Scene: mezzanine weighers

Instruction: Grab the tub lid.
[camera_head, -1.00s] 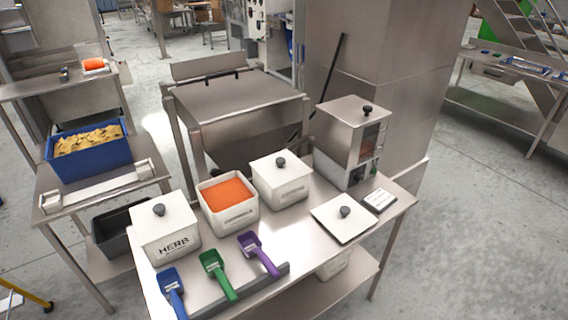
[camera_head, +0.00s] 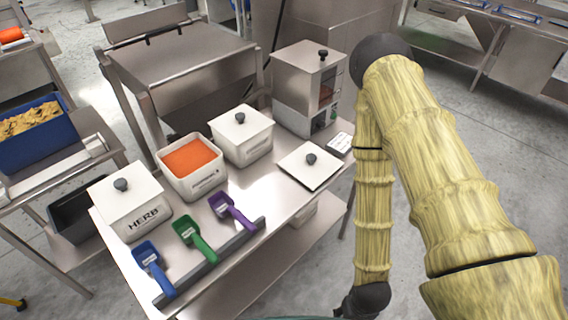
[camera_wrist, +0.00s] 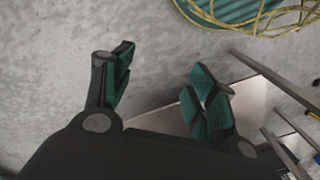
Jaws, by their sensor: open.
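A flat white square lid (camera_head: 299,176) with a dark round knob lies on the steel table at its right end in the head view. An open white tub (camera_head: 196,184) with orange contents stands to its left, beyond a lidded white tub (camera_head: 243,148). My gripper (camera_wrist: 163,92) shows in the wrist view with its dark green fingers spread and nothing between them. It is over grey floor, near a steel surface edge. The lid is not recognisable in the wrist view. In the head view my arm hangs at the right, and the gripper itself is out of frame.
A tub marked HERB (camera_head: 131,211) stands at the table's left. Blue (camera_head: 152,262), green (camera_head: 194,238) and purple (camera_head: 229,208) scoops lie along the front edge. A steel dispenser (camera_head: 302,90) stands behind the lid, with a small white label card (camera_head: 340,143) to the lid's right.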

